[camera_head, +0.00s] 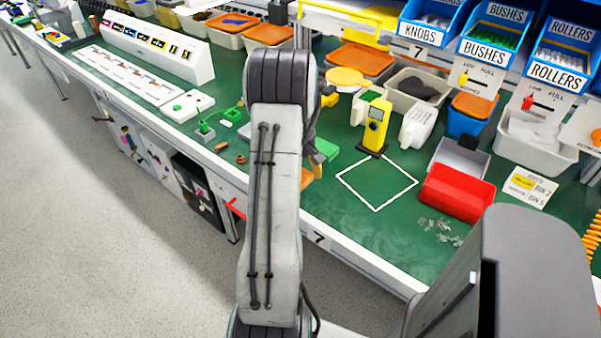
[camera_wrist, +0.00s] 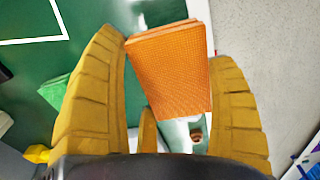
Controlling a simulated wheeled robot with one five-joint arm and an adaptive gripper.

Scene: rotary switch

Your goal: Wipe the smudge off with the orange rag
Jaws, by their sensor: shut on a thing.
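The orange rag (camera_wrist: 172,70) is a folded, textured square pad in the wrist view. I cannot make out a smudge for certain in either view.
A white square outline (camera_head: 377,183) marks bare green bench. A yellow meter (camera_head: 375,124) stands behind it, with a red bin (camera_head: 457,194) to the right. Small brown pieces (camera_head: 241,159) lie left of my arm. A green block (camera_wrist: 55,91) lies left of my fingers.

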